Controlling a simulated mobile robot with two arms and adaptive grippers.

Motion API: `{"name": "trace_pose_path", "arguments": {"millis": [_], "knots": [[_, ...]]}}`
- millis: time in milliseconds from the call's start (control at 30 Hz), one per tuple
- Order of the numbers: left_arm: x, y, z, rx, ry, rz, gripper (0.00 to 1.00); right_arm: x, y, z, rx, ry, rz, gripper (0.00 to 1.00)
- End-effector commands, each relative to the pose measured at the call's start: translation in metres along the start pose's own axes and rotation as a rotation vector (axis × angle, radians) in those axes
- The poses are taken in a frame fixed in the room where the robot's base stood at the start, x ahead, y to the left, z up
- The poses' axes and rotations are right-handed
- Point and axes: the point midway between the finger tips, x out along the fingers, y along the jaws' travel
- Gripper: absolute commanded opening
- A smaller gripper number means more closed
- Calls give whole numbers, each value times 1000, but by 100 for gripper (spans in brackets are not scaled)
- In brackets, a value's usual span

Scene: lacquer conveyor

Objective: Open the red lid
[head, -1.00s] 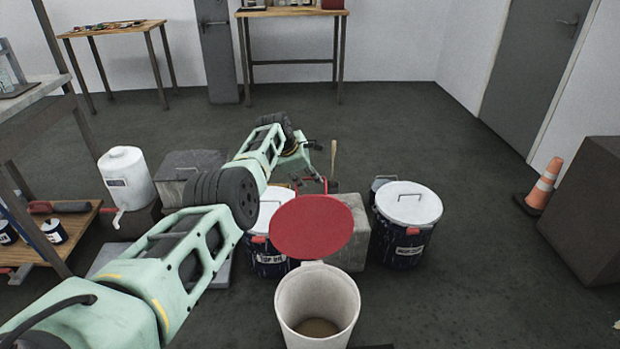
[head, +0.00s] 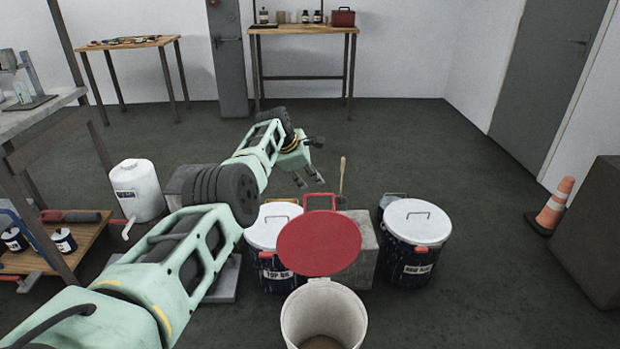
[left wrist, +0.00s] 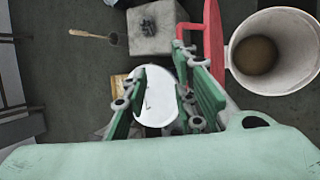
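The red lid (head: 318,243) stands raised at the back rim of the white bucket (head: 325,312), its flat face toward the head camera. Its red handle (head: 320,196) sticks up at the top edge. The bucket's mouth is uncovered, with brownish contents inside. My left gripper (head: 308,163) is open and empty, just behind and above the handle. In the left wrist view, the open fingers (left wrist: 166,98) are spread beside the red lid (left wrist: 213,42), seen edge-on, and the white bucket (left wrist: 262,88) is to its right. My right gripper is in neither view.
Dark buckets with white lids stand behind left (head: 270,225) and right (head: 417,220) of the red lid. A grey block (head: 362,265) is between them. A traffic cone (head: 555,202) is at the right. The floor behind is mostly clear.

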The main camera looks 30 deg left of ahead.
Motion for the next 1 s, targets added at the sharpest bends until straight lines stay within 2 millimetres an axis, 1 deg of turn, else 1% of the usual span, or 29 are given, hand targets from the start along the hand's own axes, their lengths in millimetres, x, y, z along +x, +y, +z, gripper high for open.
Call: {"name": "trace_pose_path", "arguments": {"millis": [267,400,500,600,767,1000], "knots": [[0,0,0,0,0,0,25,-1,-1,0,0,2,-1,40],[0,0,0,0,0,0,25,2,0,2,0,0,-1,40],[0,0,0,0,0,1,25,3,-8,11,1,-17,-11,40],[-1,0,0,0,0,1,25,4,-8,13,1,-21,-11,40],[-6,2,0,0,0,2,25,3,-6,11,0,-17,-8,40],[-18,1,0,0,0,2,25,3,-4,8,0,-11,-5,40]]}}
